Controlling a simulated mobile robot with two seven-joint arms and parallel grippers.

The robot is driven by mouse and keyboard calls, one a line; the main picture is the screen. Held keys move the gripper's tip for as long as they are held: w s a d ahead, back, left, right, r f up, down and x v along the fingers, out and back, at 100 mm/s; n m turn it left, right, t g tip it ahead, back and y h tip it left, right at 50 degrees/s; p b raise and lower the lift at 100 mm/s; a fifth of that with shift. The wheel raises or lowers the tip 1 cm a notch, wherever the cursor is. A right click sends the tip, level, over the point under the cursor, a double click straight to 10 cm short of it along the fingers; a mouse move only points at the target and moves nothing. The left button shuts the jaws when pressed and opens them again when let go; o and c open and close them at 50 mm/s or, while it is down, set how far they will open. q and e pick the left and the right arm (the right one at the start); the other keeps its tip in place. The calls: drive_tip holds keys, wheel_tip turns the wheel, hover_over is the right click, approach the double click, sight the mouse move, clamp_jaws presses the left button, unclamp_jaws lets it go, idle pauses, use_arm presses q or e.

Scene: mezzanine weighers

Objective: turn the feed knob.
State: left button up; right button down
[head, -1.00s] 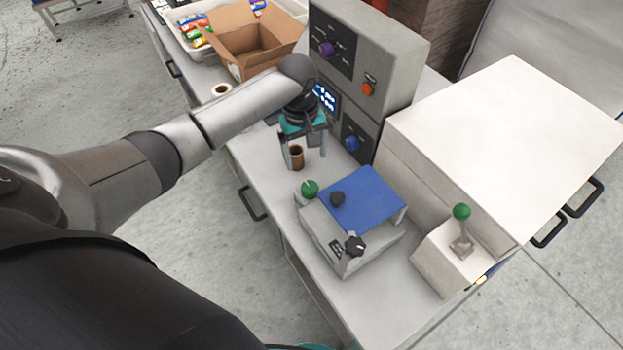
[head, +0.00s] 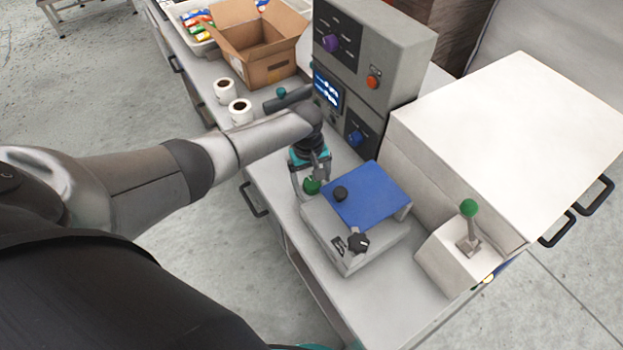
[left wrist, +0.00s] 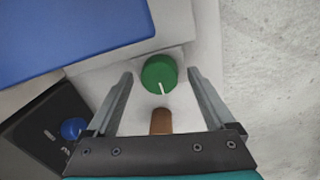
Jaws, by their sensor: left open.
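A green knob (head: 312,186) sits at the left end of a grey box with a blue top (head: 366,195). In the left wrist view the green knob (left wrist: 160,72) has a white pointer line and lies between my fingertips, with a gap on each side. My left gripper (head: 311,180) is open and points down over it; it also shows in the left wrist view (left wrist: 160,76). I cannot tell from the labels which knob is the feed knob.
A grey control panel (head: 400,50) has a purple knob (head: 331,43), a blue knob (head: 355,138) and an orange button (head: 373,82). A green-topped lever (head: 469,208) stands at the right. In the wrist view a brown cylinder (left wrist: 161,121) is near my palm.

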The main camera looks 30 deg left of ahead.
use_arm(q)
drive_tip(key=c, duration=1.4)
